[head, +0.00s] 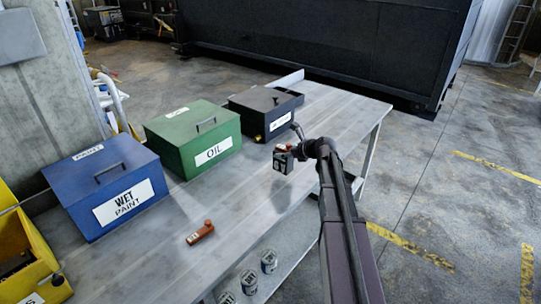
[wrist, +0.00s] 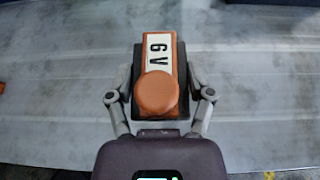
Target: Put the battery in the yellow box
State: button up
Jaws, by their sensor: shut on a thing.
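My gripper (head: 292,150) is shut on a dark battery (head: 283,163) with an orange top, held over the table's right part. In the wrist view, the battery (wrist: 159,52) sits between both fingers of my gripper (wrist: 160,98); its white label reads "6V" and a round orange cap faces the camera. The yellow box (head: 41,245) is at the far left lower edge of the head view, cut off by the frame. It appears open on top, with something dark inside. My gripper is far to its right.
On the grey table (head: 250,205) stand a blue wet paint box (head: 85,215), a green oil box (head: 180,155) and a black box (head: 250,122). A small orange-brown object (head: 201,232) lies in front. Several cans (head: 249,281) stand on the shelf below.

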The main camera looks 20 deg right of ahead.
jog(key=w, duration=0.1)
jog(key=w+a, duration=0.1)
jog(key=w, duration=0.1)
jog(key=w+a, duration=0.1)
jog(key=w, duration=0.1)
jog(key=shift+a+f, duration=0.25)
jog(key=shift+w+a+f+b, duration=0.1)
jog(key=shift+w+f+b, duration=0.1)
jog(key=shift+f+b, duration=0.45)
jog(key=shift+w+a+f+b, duration=0.15)
jog(key=shift+f+b, duration=0.4)
jog(key=shift+b, duration=0.15)
jog(key=shift+w+a+f+b, duration=0.1)
jog(key=shift+w+f+b, duration=0.1)
jog(key=shift+f+b, duration=0.45)
jog(key=shift+f, duration=0.1)
jog(key=o, duration=1.3)
jog(key=shift+r, duration=0.25)
jog(key=p+v, duration=0.5)
jog(key=v, duration=0.7)
jog(key=shift+p, duration=0.35)
